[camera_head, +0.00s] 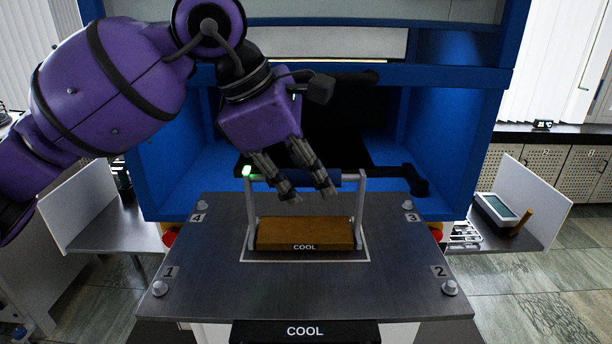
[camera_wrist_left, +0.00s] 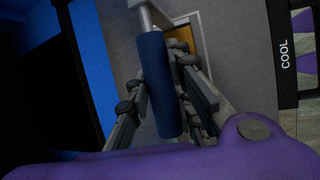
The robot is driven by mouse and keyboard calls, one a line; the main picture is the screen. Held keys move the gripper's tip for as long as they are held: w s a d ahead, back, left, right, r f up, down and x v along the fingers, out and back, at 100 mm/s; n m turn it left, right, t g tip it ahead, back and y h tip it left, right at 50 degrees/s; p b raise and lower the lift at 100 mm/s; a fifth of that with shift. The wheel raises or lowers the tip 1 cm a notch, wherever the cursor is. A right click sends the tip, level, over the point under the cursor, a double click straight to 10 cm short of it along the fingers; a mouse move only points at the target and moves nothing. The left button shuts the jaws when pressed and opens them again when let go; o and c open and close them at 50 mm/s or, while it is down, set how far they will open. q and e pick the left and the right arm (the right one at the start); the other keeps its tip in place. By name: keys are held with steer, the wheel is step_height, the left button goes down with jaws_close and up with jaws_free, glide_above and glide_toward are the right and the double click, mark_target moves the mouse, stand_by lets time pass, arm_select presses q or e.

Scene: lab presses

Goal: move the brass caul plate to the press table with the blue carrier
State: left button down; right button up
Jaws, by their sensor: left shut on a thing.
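The brass caul plate (camera_head: 305,233) lies flat between the grey uprights of the blue carrier (camera_head: 325,178), within a pale outline on the grey table (camera_head: 215,285). A COOL label shows at the plate's front side. My left gripper (camera_head: 309,193) comes from above and is shut on the carrier's blue bar. In the left wrist view the blue bar (camera_wrist_left: 160,90) runs between the fingers, with a bit of the brass plate (camera_wrist_left: 183,38) beyond. Any gap under the plate cannot be made out. My right gripper is not in view.
The table has numbered corner posts and a COOL sign (camera_head: 305,331) at its front. A blue press housing (camera_head: 170,165) with a dark opening stands behind. A black lever (camera_head: 415,180) juts to the right behind the carrier. Side shelves (camera_head: 505,235) flank the table. Its front half is clear.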

arm_select(q)
steer(key=shift+f, duration=0.15)
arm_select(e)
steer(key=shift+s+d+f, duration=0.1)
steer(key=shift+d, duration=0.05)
arm_select(q)
steer(key=shift+f, duration=0.3)
stand_by(0.3)
steer(key=shift+r, duration=0.1)
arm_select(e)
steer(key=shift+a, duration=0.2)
arm_select(q)
steer(key=shift+r+p, duration=0.9)
steer(key=shift+r, duration=1.4)
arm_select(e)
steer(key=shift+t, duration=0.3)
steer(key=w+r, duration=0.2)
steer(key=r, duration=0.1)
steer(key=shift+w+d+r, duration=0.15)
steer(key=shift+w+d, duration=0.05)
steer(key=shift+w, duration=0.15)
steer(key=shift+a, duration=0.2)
